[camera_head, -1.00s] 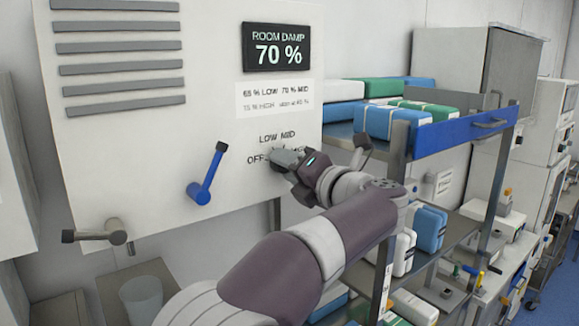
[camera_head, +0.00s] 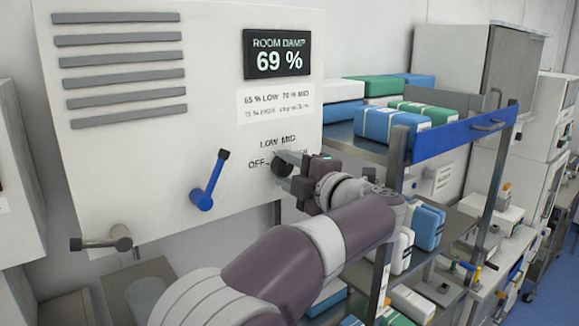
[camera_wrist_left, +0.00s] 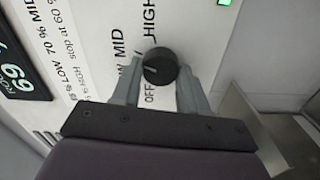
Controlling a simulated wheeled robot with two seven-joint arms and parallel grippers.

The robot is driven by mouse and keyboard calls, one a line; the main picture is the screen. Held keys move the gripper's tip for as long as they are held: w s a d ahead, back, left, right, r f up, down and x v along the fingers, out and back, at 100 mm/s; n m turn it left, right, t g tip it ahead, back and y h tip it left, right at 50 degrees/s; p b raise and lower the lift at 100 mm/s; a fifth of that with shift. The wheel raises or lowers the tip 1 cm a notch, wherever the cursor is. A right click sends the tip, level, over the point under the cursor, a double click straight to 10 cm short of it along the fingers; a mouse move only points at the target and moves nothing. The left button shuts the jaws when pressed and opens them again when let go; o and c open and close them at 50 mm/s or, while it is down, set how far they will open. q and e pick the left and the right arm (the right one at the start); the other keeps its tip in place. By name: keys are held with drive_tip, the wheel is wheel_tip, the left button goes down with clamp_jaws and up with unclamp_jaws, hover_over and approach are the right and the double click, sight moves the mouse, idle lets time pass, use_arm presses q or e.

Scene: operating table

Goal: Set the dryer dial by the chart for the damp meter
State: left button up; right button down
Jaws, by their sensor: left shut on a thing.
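The black round dial (camera_wrist_left: 160,67) sits on the white dryer panel (camera_head: 130,130), among the words OFF, LOW, MID and HIGH. Its pale mark points to the left in the wrist view, toward the LOW side; the exact setting is hard to tell. My left gripper (camera_wrist_left: 160,76) is shut on the dial, one finger on each side; in the head view the gripper (camera_head: 284,166) partly covers it. The damp meter (camera_head: 284,54) reads 69 %. The chart (camera_head: 276,103) below it reads 65 % LOW, 70 % MID, 75 % HIGH, stop at 60 %. My right gripper is out of view.
A blue lever (camera_head: 208,182) and a grey valve handle (camera_head: 105,241) stick out of the panel's lower part. A shelf rack with a blue rail (camera_head: 463,133) and wrapped packs (camera_head: 392,124) stands close to the right of my arm. A clear cup (camera_head: 146,296) stands below the panel.

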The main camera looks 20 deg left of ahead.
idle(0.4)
use_arm(q)
drive_tip(key=o, duration=1)
drive_tip(key=shift+o, duration=0.2)
drive_tip(key=shift+d, duration=0.15)
drive_tip(key=b+v, duration=0.5)
drive_tip(key=v, duration=0.7)
drive_tip(key=shift+s+d, duration=0.15)
drive_tip(key=shift+s, duration=0.1)
